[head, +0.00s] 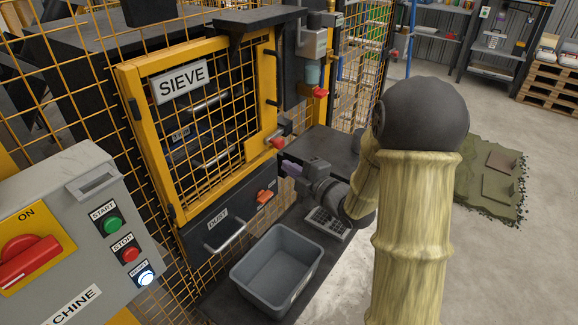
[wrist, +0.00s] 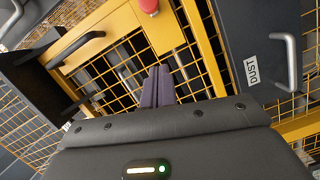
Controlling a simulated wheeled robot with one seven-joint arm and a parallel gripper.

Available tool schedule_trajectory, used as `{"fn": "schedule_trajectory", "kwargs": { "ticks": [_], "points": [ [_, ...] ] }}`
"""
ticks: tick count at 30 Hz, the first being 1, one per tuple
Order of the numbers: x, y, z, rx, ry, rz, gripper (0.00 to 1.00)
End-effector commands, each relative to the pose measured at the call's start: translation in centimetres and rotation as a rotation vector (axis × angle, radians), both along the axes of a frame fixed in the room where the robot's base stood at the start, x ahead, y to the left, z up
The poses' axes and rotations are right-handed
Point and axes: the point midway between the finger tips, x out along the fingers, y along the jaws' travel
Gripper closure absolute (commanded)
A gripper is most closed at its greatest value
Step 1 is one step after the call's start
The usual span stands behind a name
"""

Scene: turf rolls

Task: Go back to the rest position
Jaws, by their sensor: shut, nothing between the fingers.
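My gripper (head: 288,169) is in front of the yellow-framed sieve door, near its lower right corner. In the wrist view its purple fingers (wrist: 158,86) are together with nothing between them. My arm comes from the right side of the head view and hides part of the floor and the area behind it. The sieve door (head: 128,92), with its mesh and SIEVE sign, looks shut. The DUST drawer (head: 207,243) below it looks shut too. In the wrist view the drawer front (wrist: 232,50) is at upper right, apart from the fingers.
An empty-looking grey bin (head: 240,277) stands below the drawer. A control panel (head: 158,180) with a red switch, START, STOP and a lit button is at left. A dark ledge (head: 325,146) lies behind my gripper. Turf (head: 490,168) lies on the floor at right.

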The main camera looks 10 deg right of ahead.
Motion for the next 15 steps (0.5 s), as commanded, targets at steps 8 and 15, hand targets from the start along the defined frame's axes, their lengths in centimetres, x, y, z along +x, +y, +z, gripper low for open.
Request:
{"fn": "schedule_trajectory", "kwargs": {
  "ticks": [8, 15],
  "points": [
    [0.1, -0.7, 0.0, 0.0, 0.002, -0.014, 1.0],
    [0.0, -1.1, -1.1, 0.031, 0.163, -0.11, 1.0]
  ]
}}
